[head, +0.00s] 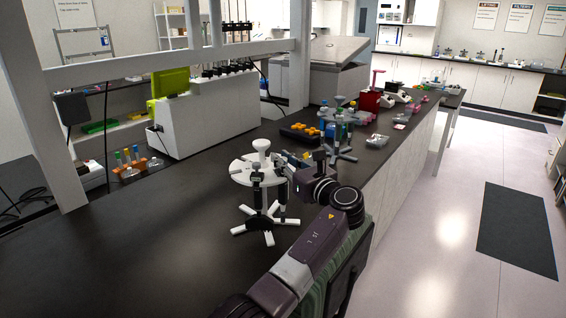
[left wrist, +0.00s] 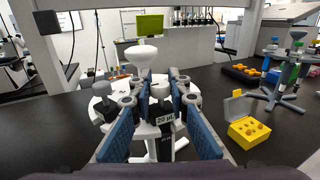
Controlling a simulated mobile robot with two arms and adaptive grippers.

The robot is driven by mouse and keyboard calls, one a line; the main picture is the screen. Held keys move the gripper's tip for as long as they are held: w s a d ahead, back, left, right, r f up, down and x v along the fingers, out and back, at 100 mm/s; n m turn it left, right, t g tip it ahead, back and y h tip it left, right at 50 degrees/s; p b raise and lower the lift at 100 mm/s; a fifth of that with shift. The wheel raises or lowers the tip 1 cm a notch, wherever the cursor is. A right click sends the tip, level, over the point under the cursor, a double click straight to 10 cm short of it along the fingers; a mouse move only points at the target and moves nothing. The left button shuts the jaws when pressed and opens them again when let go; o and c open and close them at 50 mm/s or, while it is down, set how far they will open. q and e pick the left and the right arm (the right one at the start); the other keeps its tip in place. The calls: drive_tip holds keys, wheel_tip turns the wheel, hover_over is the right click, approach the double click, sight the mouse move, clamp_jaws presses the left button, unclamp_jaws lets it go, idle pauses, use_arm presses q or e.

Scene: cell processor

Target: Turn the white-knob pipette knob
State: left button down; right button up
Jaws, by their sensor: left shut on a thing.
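The white round pipette stand (head: 241,167) stands on the dark bench with several black pipettes hung around it; its disc also shows in the left wrist view (left wrist: 99,106). A pipette with a pale knob (left wrist: 159,91) and a dark body labelled "20" (left wrist: 166,119) hangs at the stand's near side. My left gripper (head: 290,160) reaches the stand's right side. In the left wrist view its blue-padded fingers (left wrist: 159,112) stand on either side of this pipette, shut on its upper part. The exact contact is partly hidden by the fingers. My right gripper is out of view.
A second stand with coloured pipettes (head: 340,130) is close behind on the right. A yellow box (left wrist: 248,131) sits right of the gripper in the left wrist view. A tube rack (head: 131,169) is at the left. The front left bench is clear.

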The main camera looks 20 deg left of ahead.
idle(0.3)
use_arm(q)
drive_tip(key=c, duration=1.8)
unclamp_jaws()
drive_tip(key=v, duration=0.7)
drive_tip(key=shift+s+d, duration=0.15)
drive_tip(key=shift+f, duration=0.1)
